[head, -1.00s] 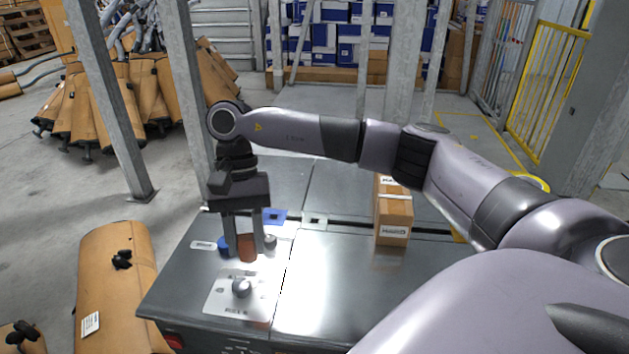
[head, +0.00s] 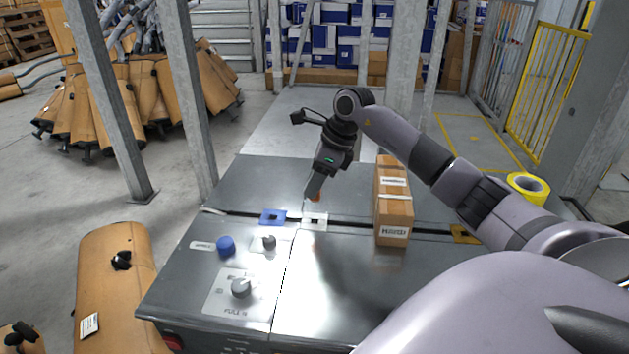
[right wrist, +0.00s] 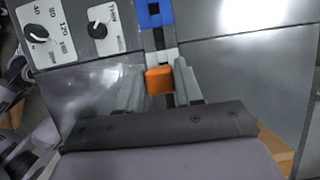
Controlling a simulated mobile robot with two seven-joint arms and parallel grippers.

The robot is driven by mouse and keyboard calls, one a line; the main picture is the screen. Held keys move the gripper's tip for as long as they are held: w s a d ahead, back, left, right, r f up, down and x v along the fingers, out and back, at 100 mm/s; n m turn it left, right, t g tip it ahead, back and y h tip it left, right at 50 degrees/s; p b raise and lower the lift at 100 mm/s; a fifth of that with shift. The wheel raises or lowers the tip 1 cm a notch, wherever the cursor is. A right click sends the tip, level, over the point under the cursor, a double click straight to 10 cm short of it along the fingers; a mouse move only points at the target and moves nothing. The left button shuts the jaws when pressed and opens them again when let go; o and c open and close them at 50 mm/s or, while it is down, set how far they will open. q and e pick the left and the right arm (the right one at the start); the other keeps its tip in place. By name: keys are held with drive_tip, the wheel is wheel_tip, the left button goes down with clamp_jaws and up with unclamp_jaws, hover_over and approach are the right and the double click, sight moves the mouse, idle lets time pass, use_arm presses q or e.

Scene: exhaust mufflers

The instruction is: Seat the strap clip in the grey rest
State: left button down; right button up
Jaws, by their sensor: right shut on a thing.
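My right gripper (head: 314,190) is shut on the orange strap clip, a small block. In the head view only a bit of the clip (head: 316,198) shows at the fingertips, just above the grey rest in the picture. In the right wrist view the clip (right wrist: 160,80) sits between the two fingers. The grey rest (head: 315,222) is a pale square plate with a dark slot on the bench seam. In the right wrist view the grey rest (right wrist: 162,56) is partly hidden by the clip. I cannot tell the exact height of the clip. My left gripper is not in view.
A blue rest (head: 272,217) lies left of the grey one, and an orange-brown one (head: 464,235) lies farther right. A cardboard box (head: 394,210) stands between. Yellow tape (head: 528,188) lies at the right.

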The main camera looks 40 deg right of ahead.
sight(314, 202)
idle(0.3)
wheel_tip(314, 202, down, 5)
drive_tip(key=b, duration=0.4)
drive_tip(key=shift+f, duration=0.15)
drive_tip(key=shift+f+b, duration=0.25)
drive_tip(key=shift+b, duration=0.2)
idle(0.8)
idle(0.4)
drive_tip(key=shift+p, duration=0.35)
idle(0.5)
drive_tip(key=shift+f+b, duration=0.3)
drive_tip(key=shift+f, duration=0.15)
